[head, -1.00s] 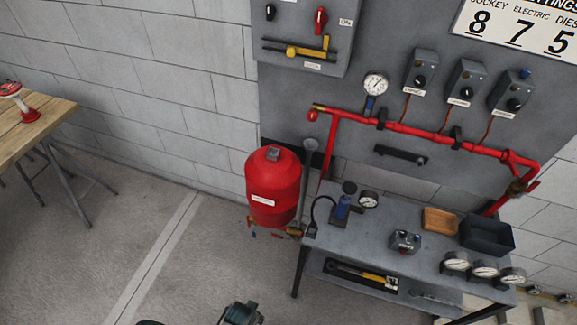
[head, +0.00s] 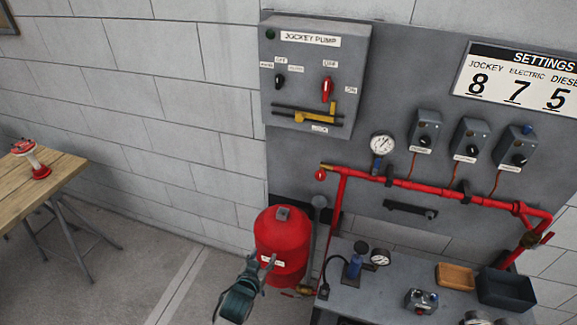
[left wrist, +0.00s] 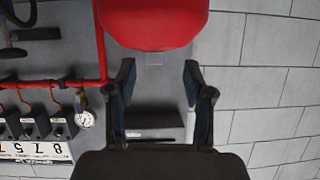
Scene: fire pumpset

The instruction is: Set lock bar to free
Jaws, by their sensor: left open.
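The lock bar (head: 305,117), a yellow slide with dark rods, sits low on the grey jockey pump panel (head: 345,50) in the head view. A small label is under it; its wording is too small to read. A red rotary handle (head: 327,90) points upright above the bar, and a black knob (head: 280,80) is to its left. My left gripper (head: 262,262) is open and empty, well below the panel and in front of the red tank. In the left wrist view its two fingers (left wrist: 157,75) stand apart with nothing between them. My right gripper is not visible.
The red tank (head: 283,235) is close to my left gripper. Red pipe (head: 425,190) and gauges run along the board to the right. A grey bench (head: 385,270) holds small parts. A wooden table (head: 45,185) stands far left. The wall left of the panel is clear.

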